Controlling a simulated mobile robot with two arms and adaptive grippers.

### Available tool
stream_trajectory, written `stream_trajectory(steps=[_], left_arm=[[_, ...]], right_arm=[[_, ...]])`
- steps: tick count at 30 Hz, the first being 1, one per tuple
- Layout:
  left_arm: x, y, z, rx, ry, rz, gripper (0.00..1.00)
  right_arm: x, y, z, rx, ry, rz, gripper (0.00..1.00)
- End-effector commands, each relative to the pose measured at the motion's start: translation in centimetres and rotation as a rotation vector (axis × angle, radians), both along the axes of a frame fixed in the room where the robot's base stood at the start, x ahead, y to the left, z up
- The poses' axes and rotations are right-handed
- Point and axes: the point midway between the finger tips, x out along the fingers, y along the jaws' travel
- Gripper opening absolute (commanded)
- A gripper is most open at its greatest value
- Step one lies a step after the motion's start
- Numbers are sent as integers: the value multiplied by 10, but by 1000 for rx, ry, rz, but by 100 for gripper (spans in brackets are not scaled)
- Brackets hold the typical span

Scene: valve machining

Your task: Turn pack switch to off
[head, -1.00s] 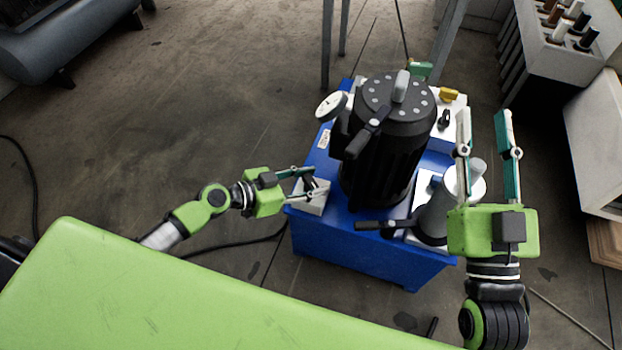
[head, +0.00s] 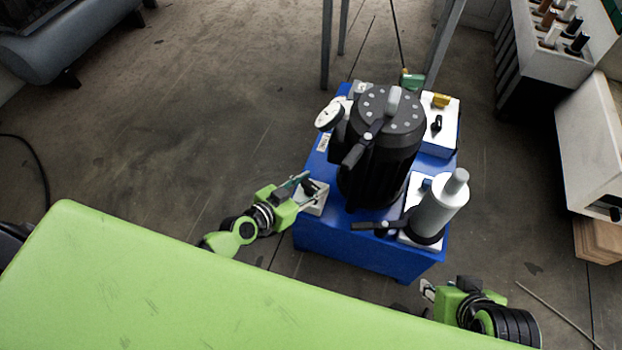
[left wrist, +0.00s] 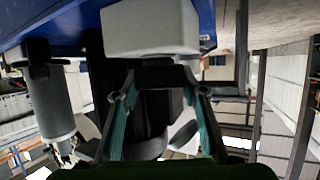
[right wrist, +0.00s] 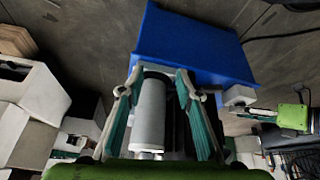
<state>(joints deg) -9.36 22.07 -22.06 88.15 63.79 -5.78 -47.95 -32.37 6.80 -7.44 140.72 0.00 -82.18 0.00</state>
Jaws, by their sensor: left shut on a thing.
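The blue pack (head: 365,262) stands on the floor. A small white switch box (head: 318,204) with a black switch handle (head: 309,187) sits at its left edge. My left gripper (head: 304,182) is at this box, shut on the black handle. In the left wrist view, the white box (left wrist: 150,28) is above the fingers, and the dark handle (left wrist: 164,76) is between their tips. The fingers hide part of the handle. My right gripper (right wrist: 158,78) is open and empty, low at the right front in the head view, apart from the pack.
A black motor (head: 375,170) and a grey cylinder (head: 438,207) with a black lever stand on the pack. A round gauge (head: 329,117) and a white panel (head: 440,112) with yellow and black knobs are behind. A white cabinet (head: 590,140) stands right.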

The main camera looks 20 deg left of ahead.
Motion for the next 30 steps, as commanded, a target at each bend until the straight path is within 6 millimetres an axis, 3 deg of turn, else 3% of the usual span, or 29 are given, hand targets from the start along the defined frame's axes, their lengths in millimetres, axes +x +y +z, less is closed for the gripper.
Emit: stream_trajectory(steps=[5,14,21,30], left_arm=[[1,3,4,3,0,68,18],[2,4,5,2,-3,183,18],[2,4,5,3,-5,277,18],[3,5,4,3,-9,371,18]], right_arm=[[-24,-7,-25,-26,139,-8,32],[-25,-6,-107,-32,203,-2,32],[-42,-7,-171,-35,235,5,32],[-69,-11,-217,-37,260,10,32]])
